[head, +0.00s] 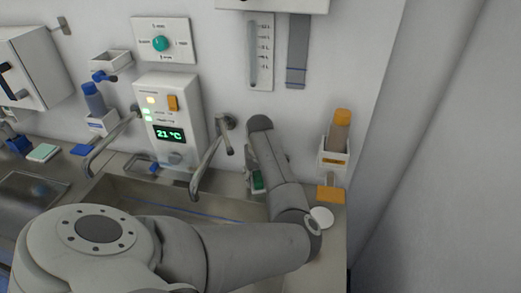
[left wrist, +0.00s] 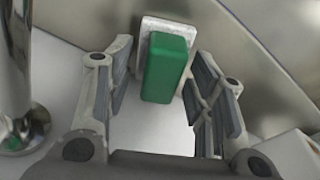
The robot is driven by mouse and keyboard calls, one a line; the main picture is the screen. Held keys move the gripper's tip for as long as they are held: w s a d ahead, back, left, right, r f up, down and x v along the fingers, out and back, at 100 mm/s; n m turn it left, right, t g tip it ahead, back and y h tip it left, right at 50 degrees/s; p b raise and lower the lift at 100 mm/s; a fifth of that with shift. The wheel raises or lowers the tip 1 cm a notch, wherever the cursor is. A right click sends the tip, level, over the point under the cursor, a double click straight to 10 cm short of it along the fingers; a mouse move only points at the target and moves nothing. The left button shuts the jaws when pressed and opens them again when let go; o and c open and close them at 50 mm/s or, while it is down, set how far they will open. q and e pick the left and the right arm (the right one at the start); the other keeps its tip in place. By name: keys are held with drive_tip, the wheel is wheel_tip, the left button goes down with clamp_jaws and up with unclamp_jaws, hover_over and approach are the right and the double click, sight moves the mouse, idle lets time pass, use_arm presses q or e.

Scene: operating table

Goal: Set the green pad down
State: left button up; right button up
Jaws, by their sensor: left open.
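A green pad (left wrist: 168,68), block-shaped and paler at its far end, shows between the two fingers of my left gripper (left wrist: 160,62) in the left wrist view. The fingers are spread, with a gap visible on each side of the pad. A pale white surface lies below it. In the head view a small green block (head: 258,181) shows beside my left arm, at the right end of the sink; it looks like the same pad. My arm hides the left fingers there. My right gripper is in neither view.
The steel sink (head: 120,196) has two curved taps (head: 207,165) over it. A wall unit (head: 170,120) reads 21 °C. A pale green pad (head: 43,152) lies far left.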

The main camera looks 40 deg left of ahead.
sight(259, 180)
use_arm(q)
wheel_tip(259, 180, up, 12)
drive_tip(key=s+d+b, duration=0.1)
drive_tip(key=b, duration=0.1)
drive_tip(key=shift+d+f+b, duration=0.2)
drive_tip(key=shift+b, duration=0.1)
drive_tip(key=shift+a, duration=0.1)
